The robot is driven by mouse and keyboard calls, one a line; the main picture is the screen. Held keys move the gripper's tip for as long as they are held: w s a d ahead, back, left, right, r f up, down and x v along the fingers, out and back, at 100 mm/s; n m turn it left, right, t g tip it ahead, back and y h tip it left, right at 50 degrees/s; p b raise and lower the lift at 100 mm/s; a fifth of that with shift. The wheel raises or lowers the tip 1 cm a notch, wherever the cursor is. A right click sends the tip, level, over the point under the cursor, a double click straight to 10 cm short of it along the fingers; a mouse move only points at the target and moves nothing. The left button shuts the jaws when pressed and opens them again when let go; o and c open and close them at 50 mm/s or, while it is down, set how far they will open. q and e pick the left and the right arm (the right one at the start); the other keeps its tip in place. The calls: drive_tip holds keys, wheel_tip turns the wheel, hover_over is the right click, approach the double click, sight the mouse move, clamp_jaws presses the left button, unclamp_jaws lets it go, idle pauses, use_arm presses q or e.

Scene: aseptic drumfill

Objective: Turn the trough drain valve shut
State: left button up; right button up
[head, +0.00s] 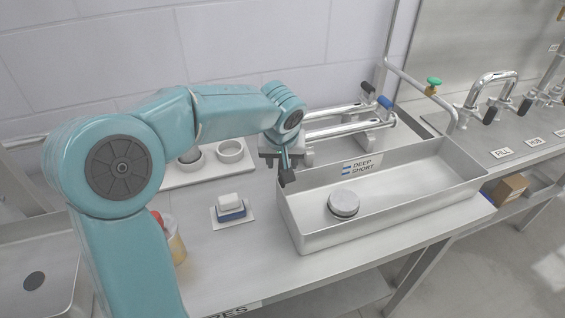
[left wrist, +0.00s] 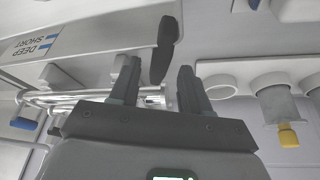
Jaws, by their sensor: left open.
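The steel trough (head: 435,182) lies on the bench to the right in the head view, with a round grey lid-like disc (head: 343,203) in it. My left gripper (head: 287,166) is at the trough's left end, pointing down. In the left wrist view my left gripper (left wrist: 158,78) is open. A dark paddle-shaped lever (left wrist: 165,48), apparently the drain valve handle, shows between its fingertips; I cannot tell whether they touch it. The valve body is hidden in the head view. My right gripper is not in view.
A rail with blue and black ends (head: 350,130) runs behind the trough. White cups (head: 230,150) stand on a tray at the back left. A small white-and-blue block (head: 230,206) sits in front. A green-handled valve (head: 434,82) and taps (head: 490,90) are at the back right.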

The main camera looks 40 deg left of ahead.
use_arm(q)
drive_tip(key=shift+w+a+f, duration=0.15)
drive_tip(key=shift+w+f, duration=0.1)
drive_tip(key=shift+f, duration=0.3)
drive_tip(key=shift+a+f, duration=0.1)
drive_tip(key=shift+f, duration=0.1)
clamp_jaws()
